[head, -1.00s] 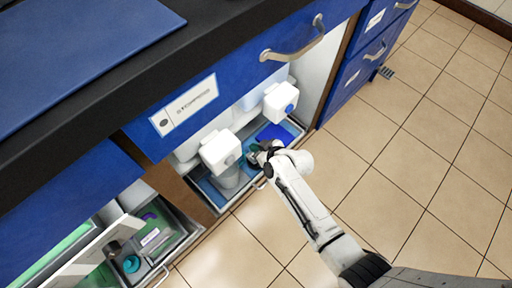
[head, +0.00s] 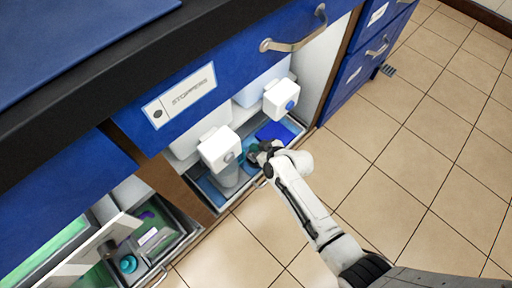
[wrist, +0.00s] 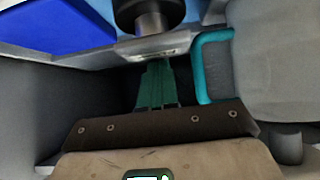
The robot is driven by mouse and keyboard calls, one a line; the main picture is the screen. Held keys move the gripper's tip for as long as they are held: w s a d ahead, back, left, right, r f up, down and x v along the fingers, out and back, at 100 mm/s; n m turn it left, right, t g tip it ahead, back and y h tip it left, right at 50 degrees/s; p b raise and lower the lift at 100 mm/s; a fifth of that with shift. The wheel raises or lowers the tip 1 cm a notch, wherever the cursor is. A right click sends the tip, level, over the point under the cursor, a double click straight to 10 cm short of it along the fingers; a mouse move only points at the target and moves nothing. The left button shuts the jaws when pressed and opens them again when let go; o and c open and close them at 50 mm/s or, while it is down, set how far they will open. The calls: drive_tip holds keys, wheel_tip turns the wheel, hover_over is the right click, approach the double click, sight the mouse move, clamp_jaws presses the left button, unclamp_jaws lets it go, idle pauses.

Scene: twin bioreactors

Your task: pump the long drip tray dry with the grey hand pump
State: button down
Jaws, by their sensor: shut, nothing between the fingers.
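The long drip tray (head: 209,192) lies in the open lower bay under two white boxes, with a blue floor. I cannot tell how much liquid is in it. My gripper (head: 262,154) is at the tray's front edge, right of the nearer white box, beside a teal part (head: 248,157). In the wrist view my gripper's green fingers (wrist: 156,86) are shut and empty. A dark knob on a metal stem (wrist: 150,18) stands just beyond them, and a grey body (wrist: 275,65) with a teal loop (wrist: 200,65) is at right. I cannot tell which part is the grey hand pump.
The nearer white box (head: 220,149) has a grey knob, the farther one (head: 280,98) a blue knob. A blue block (head: 275,131) lies at the tray's far end. A drawer handle (head: 296,40) juts out above. The tiled floor (head: 420,130) at right is clear.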

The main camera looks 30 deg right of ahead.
drive_tip(key=shift+f+b, duration=0.5)
drive_tip(key=shift+f, duration=0.25)
drive_tip(key=shift+r+p, duration=1.45)
drive_tip(key=shift+r, duration=0.2)
idle(0.7)
idle(0.5)
drive_tip(key=shift+r, duration=0.1)
idle(1.4)
idle(0.5)
